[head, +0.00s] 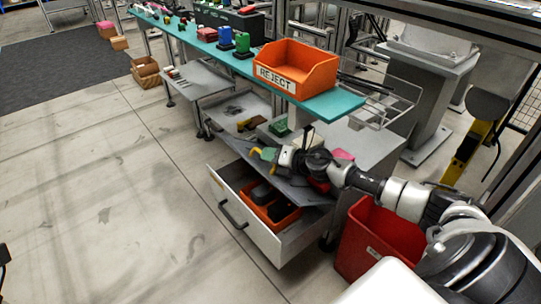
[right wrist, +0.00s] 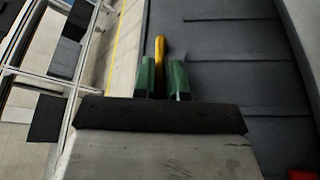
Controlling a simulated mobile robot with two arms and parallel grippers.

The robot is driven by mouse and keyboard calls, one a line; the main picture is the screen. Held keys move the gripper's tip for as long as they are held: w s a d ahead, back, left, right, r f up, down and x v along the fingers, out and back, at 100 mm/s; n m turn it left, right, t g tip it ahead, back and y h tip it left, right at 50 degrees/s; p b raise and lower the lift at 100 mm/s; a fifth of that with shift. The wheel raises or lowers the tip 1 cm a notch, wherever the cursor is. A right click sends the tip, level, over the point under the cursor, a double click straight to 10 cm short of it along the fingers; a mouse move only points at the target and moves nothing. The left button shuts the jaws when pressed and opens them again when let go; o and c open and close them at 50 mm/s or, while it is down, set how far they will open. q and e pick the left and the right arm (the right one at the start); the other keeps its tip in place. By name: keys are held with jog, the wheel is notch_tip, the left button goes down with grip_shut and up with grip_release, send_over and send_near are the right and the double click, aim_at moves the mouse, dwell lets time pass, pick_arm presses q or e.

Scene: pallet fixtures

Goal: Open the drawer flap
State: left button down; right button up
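The drawer (head: 243,222) under the workbench stands pulled out, with a pale front panel and a dark bar handle (head: 232,215). An orange bin (head: 285,216) with dark items lies inside it. My right arm comes in from the right, and my right gripper (head: 262,153) is above and behind the drawer, apart from its handle. The right wrist view shows two green fingers (right wrist: 162,80) with a narrow gap. A yellow strip (right wrist: 160,52) shows in that gap; I cannot tell whether it is held. No left gripper is recognisable.
A teal-topped bench (head: 340,103) carries an orange REJECT bin (head: 296,72) above the drawer. A red bin (head: 376,236) stands on the floor right of the drawer, below my right arm. Shelves (head: 240,108) continue behind. The floor (head: 120,200) left of the drawer is clear.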

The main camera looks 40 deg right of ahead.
grip_shut()
jog(key=shift+d+r, duration=0.1)
jog(key=shift+d, duration=0.1)
dwell(0.3)
